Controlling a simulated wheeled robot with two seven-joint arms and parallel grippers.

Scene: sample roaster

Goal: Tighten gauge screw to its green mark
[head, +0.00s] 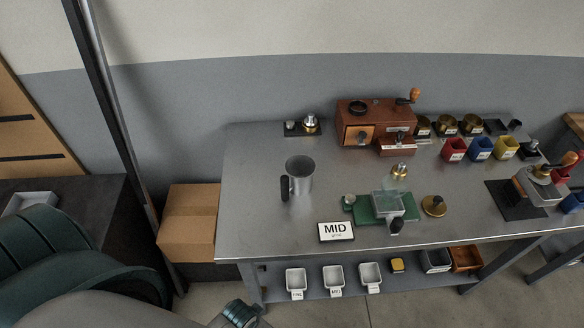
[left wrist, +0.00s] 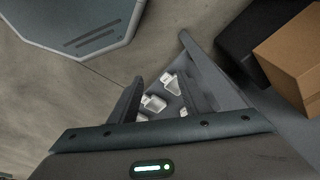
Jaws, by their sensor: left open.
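I cannot make out the gauge screw or its green mark for certain. A green base (head: 370,207) with a clear-topped box (head: 386,204) and a small round knob (head: 349,201) at its left end lies on the steel table (head: 255,205). A wooden hand grinder (head: 368,120) with a crank stands at the back of the table. In the left wrist view my left gripper (left wrist: 161,57) is open and empty, and points down past the table toward small white bins (left wrist: 153,102). My right gripper is not in view.
Red, blue and yellow cups (head: 480,148) stand at the right. The table's left part is mostly clear.

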